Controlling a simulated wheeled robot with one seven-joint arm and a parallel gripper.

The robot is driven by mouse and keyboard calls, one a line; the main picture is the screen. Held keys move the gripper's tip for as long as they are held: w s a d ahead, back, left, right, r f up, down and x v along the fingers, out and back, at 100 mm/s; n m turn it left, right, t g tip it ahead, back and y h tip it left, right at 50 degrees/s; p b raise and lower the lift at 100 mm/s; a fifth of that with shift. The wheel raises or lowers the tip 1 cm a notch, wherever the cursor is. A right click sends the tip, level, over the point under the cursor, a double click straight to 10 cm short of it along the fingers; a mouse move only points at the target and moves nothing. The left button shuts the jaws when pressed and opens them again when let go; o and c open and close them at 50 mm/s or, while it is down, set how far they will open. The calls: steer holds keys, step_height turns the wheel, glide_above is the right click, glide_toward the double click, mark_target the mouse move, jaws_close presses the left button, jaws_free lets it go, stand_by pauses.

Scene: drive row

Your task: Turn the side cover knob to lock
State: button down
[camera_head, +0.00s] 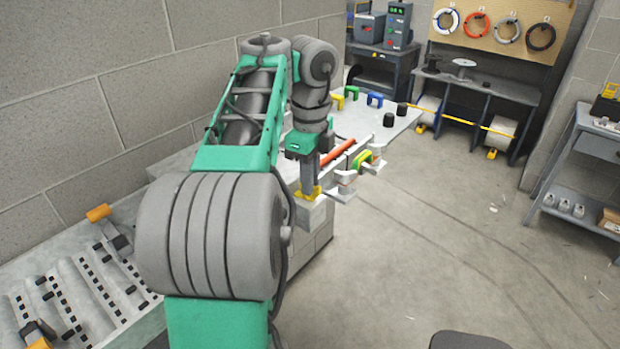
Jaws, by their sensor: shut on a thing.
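My gripper (309,186) points down at the end of my green and grey arm, in the middle of the head view. It is shut on a small yellow piece, which I take to be the side cover knob (308,194). The knob sits on top of a light grey block (311,214) at the near end of the drive row. The fingers and arm hide most of the knob, and I cannot tell which way it is turned.
A red bar (337,152) and a green and yellow part (364,160) on a grey fixture lie just right of my gripper. Yellow, green and blue handles (375,99) and black knobs (389,119) stand farther back. A slotted grey bench (75,290) is at left.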

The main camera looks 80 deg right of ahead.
steer(key=shift+m, duration=1.1)
steer(key=c, duration=1.5)
jaws_free()
steer(key=shift+o, duration=0.2)
step_height(320, 180, up, 7)
steer(key=p, duration=0.6)
steer(key=shift+s+d, duration=0.1)
steer(key=shift+r, duration=0.35)
